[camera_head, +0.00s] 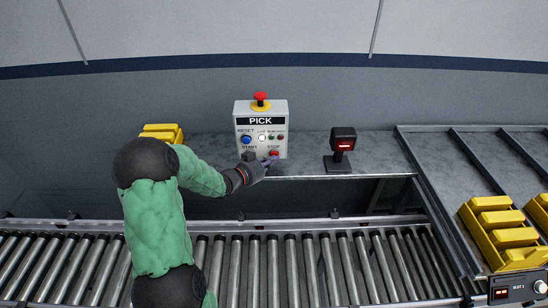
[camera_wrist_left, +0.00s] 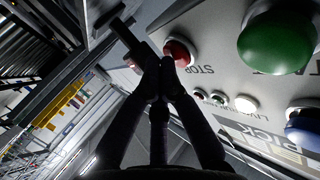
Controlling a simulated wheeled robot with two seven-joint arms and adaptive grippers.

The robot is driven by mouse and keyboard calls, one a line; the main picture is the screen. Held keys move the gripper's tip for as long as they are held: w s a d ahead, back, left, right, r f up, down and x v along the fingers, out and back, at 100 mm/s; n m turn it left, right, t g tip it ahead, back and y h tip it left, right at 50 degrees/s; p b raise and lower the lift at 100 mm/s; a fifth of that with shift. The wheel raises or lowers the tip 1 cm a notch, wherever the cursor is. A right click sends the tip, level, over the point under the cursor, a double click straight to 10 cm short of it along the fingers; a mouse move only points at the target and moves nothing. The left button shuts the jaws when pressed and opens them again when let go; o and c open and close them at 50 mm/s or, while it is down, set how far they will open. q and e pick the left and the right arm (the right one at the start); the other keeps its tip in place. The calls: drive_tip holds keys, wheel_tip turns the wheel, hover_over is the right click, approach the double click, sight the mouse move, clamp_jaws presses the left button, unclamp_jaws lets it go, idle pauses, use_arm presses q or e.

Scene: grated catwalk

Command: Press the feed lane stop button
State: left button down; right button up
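A grey control box (camera_head: 261,113) labelled PICK stands on the ledge behind the roller conveyor. Its red STOP button (camera_head: 274,154) is at the lower right of the face, and it shows large in the left wrist view (camera_wrist_left: 180,52). No "feed lane" label is readable. My left gripper (camera_head: 269,162) is in front of the lower part of the box, its fingertips right by the STOP button. In the left wrist view the fingers (camera_wrist_left: 163,68) meet, shut and empty, and overlap the button's edge; I cannot tell whether they touch it. My right gripper is not in view.
The box also has a blue RESET button (camera_head: 246,139), a green START button (camera_wrist_left: 276,40) and a red mushroom knob (camera_head: 260,98) on top. A black scanner (camera_head: 342,141) stands to the right. Yellow bins (camera_head: 500,232) are at the far right. The roller conveyor (camera_head: 330,265) is empty.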

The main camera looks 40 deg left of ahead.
use_arm(q)
drive_tip(key=shift+s+d, duration=0.65)
drive_tip(key=shift+s, duration=0.1)
drive_tip(key=s+d, duration=0.3)
drive_tip(key=shift+s+d+b, duration=0.1)
drive_tip(key=shift+s+b, duration=0.2)
drive_tip(key=shift+s, duration=0.1)
idle(0.8)
